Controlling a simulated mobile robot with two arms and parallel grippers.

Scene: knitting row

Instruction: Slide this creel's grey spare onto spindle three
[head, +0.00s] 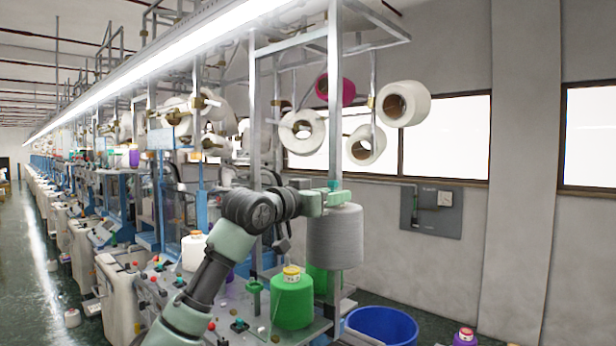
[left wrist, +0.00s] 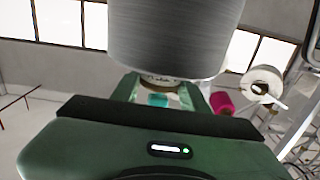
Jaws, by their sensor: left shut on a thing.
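The grey spare (head: 335,240) is a large cone of grey yarn hanging below my left gripper (head: 333,190), which is shut on its top end. In the left wrist view the grey cone (left wrist: 180,40) fills the upper middle, its core end between the fingers of the gripper (left wrist: 165,92). On the creel (head: 335,50) above, a magenta cone (head: 335,90) and white cones (head: 403,103), (head: 303,131) and (head: 366,145) sit on spindles. I cannot tell which spindle is three. The held cone is apart from these. My right gripper is not in view.
A green cone (head: 292,302) stands on the machine's table below the grey one, with another green cone (head: 318,278) behind. A blue bin (head: 381,326) stands on the floor to the right. Metal posts (head: 254,130) rise close to my arm.

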